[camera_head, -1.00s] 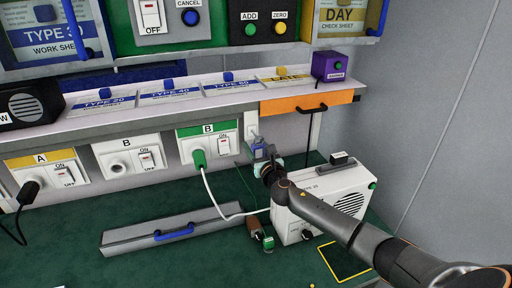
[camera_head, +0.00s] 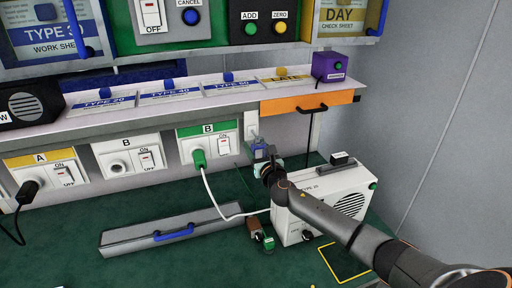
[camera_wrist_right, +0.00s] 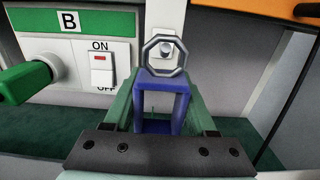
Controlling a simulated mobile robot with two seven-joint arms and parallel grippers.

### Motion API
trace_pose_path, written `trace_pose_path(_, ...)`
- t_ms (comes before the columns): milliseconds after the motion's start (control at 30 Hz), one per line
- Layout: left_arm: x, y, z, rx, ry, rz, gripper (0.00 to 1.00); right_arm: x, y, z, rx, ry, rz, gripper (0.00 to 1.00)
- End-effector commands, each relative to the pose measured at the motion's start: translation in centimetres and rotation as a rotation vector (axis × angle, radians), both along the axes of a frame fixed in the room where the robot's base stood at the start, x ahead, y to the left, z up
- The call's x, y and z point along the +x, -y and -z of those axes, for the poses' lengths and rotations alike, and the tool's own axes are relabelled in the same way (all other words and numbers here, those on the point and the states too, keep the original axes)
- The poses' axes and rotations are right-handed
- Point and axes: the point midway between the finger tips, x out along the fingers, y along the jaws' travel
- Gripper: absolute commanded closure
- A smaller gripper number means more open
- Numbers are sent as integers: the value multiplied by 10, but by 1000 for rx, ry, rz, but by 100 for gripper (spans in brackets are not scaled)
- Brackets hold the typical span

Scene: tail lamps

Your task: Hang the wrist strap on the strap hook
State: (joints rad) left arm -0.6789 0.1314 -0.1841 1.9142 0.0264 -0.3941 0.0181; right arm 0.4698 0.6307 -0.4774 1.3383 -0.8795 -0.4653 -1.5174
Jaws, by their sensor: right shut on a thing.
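The wrist strap (camera_wrist_right: 162,84) is a blue loop with a grey octagonal ring on top; it also shows small in the head view (camera_head: 259,150). My right gripper (camera_head: 266,163) is shut on its blue part, with a greenish finger on each side in the wrist view (camera_wrist_right: 161,112). The strap hook (camera_wrist_right: 167,49) is a small metal peg on a white plate and shows through the ring's opening. I cannot tell whether the ring is around the peg or only in front of it. The hook's plate (camera_head: 251,122) is right of the green B socket panel. My left gripper is out of view.
A green plug (camera_head: 199,160) with a white cable sits in the B panel (camera_head: 208,132), left of the strap. A white speaker box (camera_head: 325,200) stands under my right arm. An orange drawer (camera_head: 330,101) overhangs at the right. A grey case (camera_head: 170,232) lies on the green bench.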

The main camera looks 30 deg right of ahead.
Motion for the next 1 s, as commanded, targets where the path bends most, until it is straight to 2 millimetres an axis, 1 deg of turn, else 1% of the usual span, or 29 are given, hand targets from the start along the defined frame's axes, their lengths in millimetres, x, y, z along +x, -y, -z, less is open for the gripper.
trace_pose_path(33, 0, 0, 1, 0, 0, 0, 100, -3, -3, 20, 4, -33, -5, 100)
trace_pose_path(233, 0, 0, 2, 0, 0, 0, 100, -4, -4, 27, 7, -42, -7, 100)
trace_pose_path(467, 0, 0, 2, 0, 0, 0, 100, -4, -4, 28, 8, -43, -8, 100)
trace_pose_path(500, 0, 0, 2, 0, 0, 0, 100, -4, -4, 28, 7, -43, -8, 40)
trace_pose_path(767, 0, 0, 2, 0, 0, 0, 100, -3, -3, 22, 3, -35, -5, 11)
trace_pose_path(800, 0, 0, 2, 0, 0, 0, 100, -3, -2, 22, 3, -34, -5, 9)
trace_pose_path(1000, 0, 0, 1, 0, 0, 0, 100, -3, -2, 20, 1, -32, -4, 9)
